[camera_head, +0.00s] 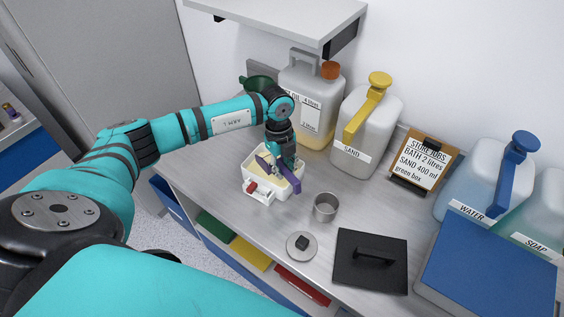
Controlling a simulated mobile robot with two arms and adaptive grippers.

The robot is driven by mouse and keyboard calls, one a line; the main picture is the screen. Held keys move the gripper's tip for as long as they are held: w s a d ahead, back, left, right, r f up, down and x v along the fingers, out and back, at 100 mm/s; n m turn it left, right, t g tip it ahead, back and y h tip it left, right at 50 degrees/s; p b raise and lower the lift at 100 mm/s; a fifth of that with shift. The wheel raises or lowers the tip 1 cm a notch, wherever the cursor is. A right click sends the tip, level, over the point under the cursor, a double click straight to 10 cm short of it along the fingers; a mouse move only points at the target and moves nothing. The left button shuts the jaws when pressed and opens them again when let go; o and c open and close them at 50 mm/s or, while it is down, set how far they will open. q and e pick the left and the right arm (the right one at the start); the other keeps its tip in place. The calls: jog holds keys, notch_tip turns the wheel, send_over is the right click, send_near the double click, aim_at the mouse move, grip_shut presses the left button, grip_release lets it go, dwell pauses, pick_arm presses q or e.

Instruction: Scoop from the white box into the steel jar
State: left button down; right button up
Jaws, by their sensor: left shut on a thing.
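The white box (289,193) stands on the grey worktop, with pale yellowish contents showing inside. My left gripper (280,168) points down into the box and is shut on a purple tool (292,180), which looks like the scoop. The tool's lower end is hard to make out among the gripper and the box. The steel jar (325,208) stands open to the right of the box, apart from it. My right gripper is not in view.
A round steel lid (300,247) with a black knob lies in front of the jar. A black plate with a handle (371,262) lies to its right. The sand jug (373,118) and oil jug (313,108) stand behind. A clipboard (424,165) and blue box (487,270) are right.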

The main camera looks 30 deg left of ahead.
pick_arm(q)
jog(key=r, duration=0.1)
jog(key=r+p, duration=0.1)
jog(key=d+r+p, duration=0.1)
jog(key=shift+s+y, duration=0.25)
jog(key=shift+y, duration=0.05)
jog(key=shift+d+r, duration=0.2)
jog(key=shift+d, duration=0.05)
jog(key=shift+s+d+r+t+y, duration=0.1)
jog(key=shift+d+r+t+y, duration=0.1)
jog(key=shift+r, duration=0.35)
jog(key=shift+s+d+r+t+y, duration=0.1)
jog(key=shift+s+d+r+y, duration=0.1)
jog(key=shift+r, duration=0.4)
jog(key=shift+s+d+r+t+y, duration=0.1)
jog(key=shift+d+r+y, duration=0.1)
jog(key=shift+r, duration=0.35)
jog(key=c, duration=1.9)
grip_release()
grip_shut()
